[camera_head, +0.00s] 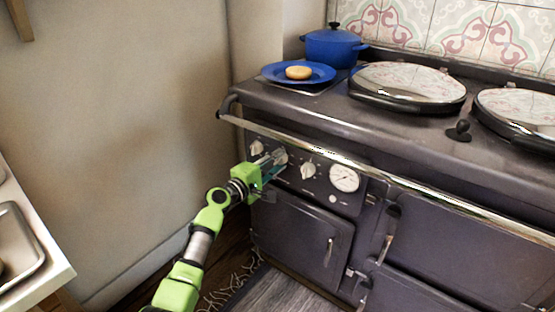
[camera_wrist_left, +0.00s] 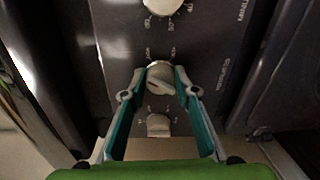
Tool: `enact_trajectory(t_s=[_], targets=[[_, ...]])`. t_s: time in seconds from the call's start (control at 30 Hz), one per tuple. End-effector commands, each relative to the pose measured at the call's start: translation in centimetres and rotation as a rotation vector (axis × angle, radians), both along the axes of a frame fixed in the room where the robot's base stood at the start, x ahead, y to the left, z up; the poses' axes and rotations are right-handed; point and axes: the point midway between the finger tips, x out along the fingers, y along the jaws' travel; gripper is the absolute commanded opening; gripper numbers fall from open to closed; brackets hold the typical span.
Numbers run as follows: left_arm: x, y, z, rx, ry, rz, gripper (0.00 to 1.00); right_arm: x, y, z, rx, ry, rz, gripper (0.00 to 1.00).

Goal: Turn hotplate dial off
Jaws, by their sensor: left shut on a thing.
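The stove front panel carries a row of pale dials. My left gripper (camera_head: 274,162) reaches in from the left, with its fingers at the middle dial (camera_head: 282,156). In the left wrist view the fingertips of my left gripper (camera_wrist_left: 160,82) are on either side of this middle dial (camera_wrist_left: 159,70), shut on it. A second dial (camera_head: 256,148) is to the left and a third dial (camera_head: 308,170) to the right; neither is held. In the head view the fingers partly cover the middle dial. My right gripper is not in view.
A chrome rail (camera_head: 400,183) runs along the stove front above the panel. A gauge (camera_head: 344,178) is right of the dials. A blue pot (camera_head: 333,50) and a blue plate (camera_head: 270,72) with a round bun (camera_head: 298,73) are on top. A white counter (camera_head: 40,262) is at left.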

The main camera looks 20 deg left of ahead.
Motion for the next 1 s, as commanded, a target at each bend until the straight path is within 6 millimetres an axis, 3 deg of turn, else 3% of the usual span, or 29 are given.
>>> enact_trajectory(t_s=[0.5, 1.0], targets=[[0.0, 0.1, 0.1, -0.367, 0.135, 0.000, 0.06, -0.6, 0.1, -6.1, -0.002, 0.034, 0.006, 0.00], [0.0, 0.2, 0.0, -0.466, 0.172, 0.001, 0.06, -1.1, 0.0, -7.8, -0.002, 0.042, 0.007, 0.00]])
